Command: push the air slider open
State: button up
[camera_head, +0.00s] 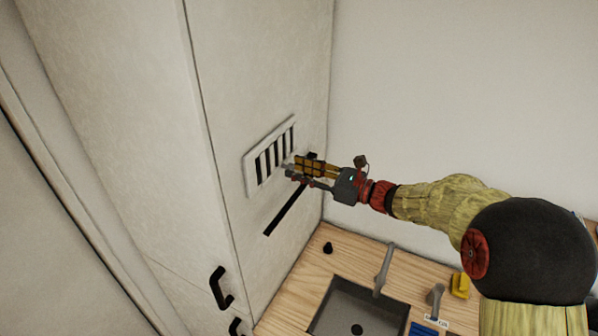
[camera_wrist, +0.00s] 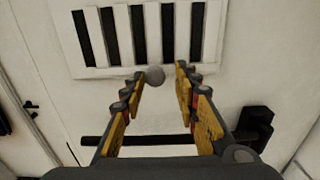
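The air slider is a white slatted vent (camera_head: 268,158) on the pale cabinet wall, with dark slots standing open between its bars. In the wrist view the vent (camera_wrist: 140,72) fills the top. A small grey round knob (camera_wrist: 155,76) sits at its lower edge. My gripper (camera_head: 291,172) is at the vent's lower right. In the wrist view my gripper (camera_wrist: 160,83) has its two yellow-sided fingers apart, with the knob between or just beyond their tips. I cannot tell whether either finger touches the knob.
A black bar (camera_head: 285,211) runs along the wall below the vent. Black handles (camera_head: 220,288) are on the cabinet lower left. Below is a wooden counter with a grey sink (camera_head: 345,305), a tap (camera_head: 385,268), a small black knob (camera_head: 327,248) and a yellow item (camera_head: 460,286).

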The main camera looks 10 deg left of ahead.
jog(key=shift+o, duration=0.7)
jog(key=v, duration=1.2)
jog(key=shift+a, duration=0.1)
